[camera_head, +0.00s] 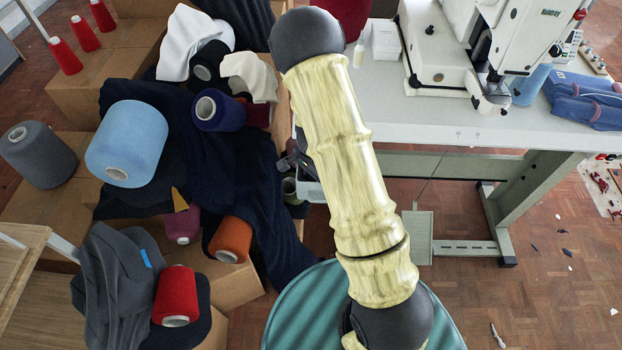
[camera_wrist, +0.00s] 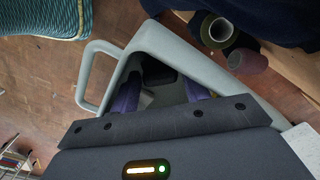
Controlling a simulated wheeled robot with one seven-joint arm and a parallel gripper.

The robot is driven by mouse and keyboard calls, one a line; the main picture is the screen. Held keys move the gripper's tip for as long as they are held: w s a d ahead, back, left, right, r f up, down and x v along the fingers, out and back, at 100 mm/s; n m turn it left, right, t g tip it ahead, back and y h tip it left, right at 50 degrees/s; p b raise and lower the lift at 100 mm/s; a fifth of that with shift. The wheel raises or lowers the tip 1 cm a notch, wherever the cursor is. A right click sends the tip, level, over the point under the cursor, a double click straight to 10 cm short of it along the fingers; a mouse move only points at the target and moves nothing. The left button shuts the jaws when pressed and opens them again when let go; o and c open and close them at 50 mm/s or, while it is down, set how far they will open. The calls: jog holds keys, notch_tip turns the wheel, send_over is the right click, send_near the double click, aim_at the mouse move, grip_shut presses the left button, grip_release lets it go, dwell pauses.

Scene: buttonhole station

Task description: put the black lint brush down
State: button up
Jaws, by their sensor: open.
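A light grey container (camera_wrist: 170,45) with a loop handle fills the middle of the wrist view. In the head view, part of it (camera_head: 312,189) shows below the table's left edge, beside my arm. My gripper (camera_wrist: 160,92) is open, its two purple-looking fingers apart over the container's mouth. A black object (camera_wrist: 158,70) lies in the shadow inside, beyond the fingertips; it may be the black lint brush, but I cannot tell for sure. In the head view my arm hides most of the gripper and container.
The white table (camera_head: 440,122) carries a sewing machine (camera_head: 438,50) and folded blue cloth (camera_head: 590,100). Boxes with yarn cones, such as a light blue cone (camera_head: 127,143), and dark cloth (camera_head: 235,150) crowd the left. A teal ribbed seat (camera_head: 300,305) stands in front. Floor shows at right.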

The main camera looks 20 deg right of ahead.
aim_at(312, 179)
notch_tip(312, 179, up, 11)
jog(key=p, duration=0.1)
jog(key=shift+p, duration=0.4)
jog(key=s+r+n+t, duration=0.2)
jog(key=s+r+n, duration=0.9)
jog(key=s, duration=0.3)
jog(key=shift+s+a+r+n+t, duration=0.2)
jog(key=shift+r+n+t, duration=0.2)
jog(key=shift+n, duration=0.4)
jog(key=shift+d, duration=0.1)
